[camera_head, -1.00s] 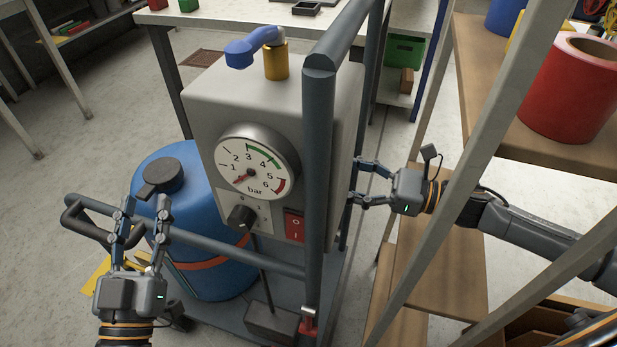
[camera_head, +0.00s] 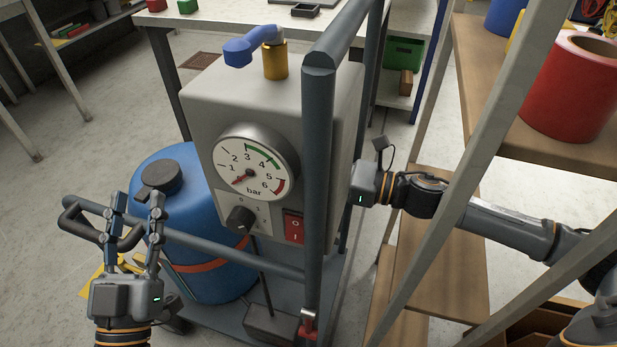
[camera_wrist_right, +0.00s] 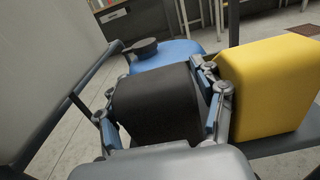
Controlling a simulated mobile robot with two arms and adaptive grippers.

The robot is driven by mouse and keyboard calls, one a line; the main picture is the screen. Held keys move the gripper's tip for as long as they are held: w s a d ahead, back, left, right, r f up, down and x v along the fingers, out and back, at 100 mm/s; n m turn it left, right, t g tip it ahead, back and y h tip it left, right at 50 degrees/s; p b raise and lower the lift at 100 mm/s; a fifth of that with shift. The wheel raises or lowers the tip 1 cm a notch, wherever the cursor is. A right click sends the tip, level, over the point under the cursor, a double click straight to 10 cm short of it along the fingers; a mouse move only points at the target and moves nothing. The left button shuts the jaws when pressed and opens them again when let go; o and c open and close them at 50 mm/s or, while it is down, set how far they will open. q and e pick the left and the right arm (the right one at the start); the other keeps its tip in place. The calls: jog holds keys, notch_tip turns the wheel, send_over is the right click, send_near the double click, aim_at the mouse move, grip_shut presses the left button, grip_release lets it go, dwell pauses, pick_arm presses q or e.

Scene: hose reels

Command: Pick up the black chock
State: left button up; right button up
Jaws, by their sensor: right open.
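The black chock (camera_wrist_right: 160,105) shows in the right wrist view as a dark block with a rounded top. My right gripper (camera_wrist_right: 158,84) is open, with one finger on each side of the chock. I cannot tell whether the fingers touch it. In the head view the right gripper's housing (camera_head: 366,184) shows beside the grey gauge cabinet, while its fingers and the chock are hidden behind the post and cabinet. My left gripper (camera_head: 137,203) is open at the lower left, by the dark handle of the cart's rail, with nothing seen held.
A grey cabinet (camera_head: 205,105) with a gauge and a blue drum (camera_head: 205,270) stand on the cart. A yellow container (camera_wrist_right: 265,85) is close to the right gripper's finger. A post (camera_head: 318,160) and a shelf rack (camera_head: 465,90) flank the right arm.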

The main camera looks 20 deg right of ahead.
jog(key=c, duration=1.3)
jog(key=shift+r, duration=0.1)
